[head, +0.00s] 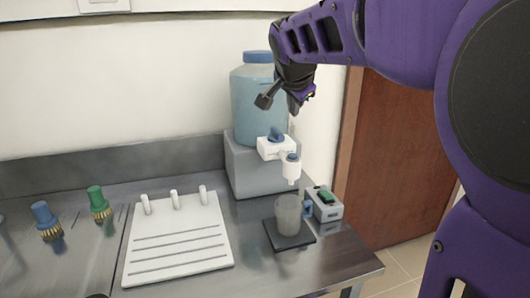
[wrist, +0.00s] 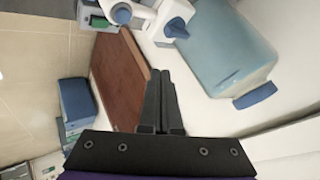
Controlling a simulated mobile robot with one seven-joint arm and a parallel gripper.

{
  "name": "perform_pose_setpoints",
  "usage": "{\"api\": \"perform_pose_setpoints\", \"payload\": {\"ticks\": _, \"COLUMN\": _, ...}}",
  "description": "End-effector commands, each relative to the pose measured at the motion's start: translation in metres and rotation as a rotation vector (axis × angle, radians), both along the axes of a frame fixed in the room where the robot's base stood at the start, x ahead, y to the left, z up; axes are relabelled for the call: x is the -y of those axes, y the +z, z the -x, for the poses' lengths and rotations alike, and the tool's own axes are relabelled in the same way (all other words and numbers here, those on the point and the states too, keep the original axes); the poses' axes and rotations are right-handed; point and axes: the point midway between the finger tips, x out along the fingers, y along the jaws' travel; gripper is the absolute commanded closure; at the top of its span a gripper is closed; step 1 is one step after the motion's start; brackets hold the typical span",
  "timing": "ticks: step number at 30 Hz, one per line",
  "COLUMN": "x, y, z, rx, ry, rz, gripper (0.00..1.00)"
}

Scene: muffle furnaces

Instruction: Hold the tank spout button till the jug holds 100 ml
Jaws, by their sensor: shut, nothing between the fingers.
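The water tank (head: 258,105) is translucent blue with a blue lid and stands on a grey block. Its white valve body (head: 268,152) has a blue knob and leads to a white spout (head: 291,172) with a round blue button (head: 292,157) on top. The button also shows near the top of the wrist view (wrist: 121,13). The clear jug (head: 287,215) stands upright below the spout, with a blue handle at its right. Its water level cannot be read. My gripper (head: 293,106) is shut and empty, above the spout, in front of the tank and apart from the button.
The jug stands on a dark square pad (head: 289,238). A grey box with a green switch (head: 326,196) is right of it. A white pegged rack (head: 178,240) and blue and green brushes (head: 99,203) lie left. A brown door (head: 395,160) is behind at right.

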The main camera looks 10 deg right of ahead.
Motion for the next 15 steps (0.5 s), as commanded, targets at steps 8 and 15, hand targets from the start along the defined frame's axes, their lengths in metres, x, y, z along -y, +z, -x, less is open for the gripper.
{"api": "perform_pose_setpoints", "payload": {"ticks": 8, "x": 0.0, "y": -0.023, "z": 0.0, "rx": -0.001, "ry": 0.001, "rz": 0.002, "gripper": 1.0}}
{"api": "perform_pose_setpoints", "payload": {"ticks": 15, "x": 0.0, "y": -0.057, "z": 0.0, "rx": -0.002, "ry": 0.001, "rz": 0.0, "gripper": 1.0}}
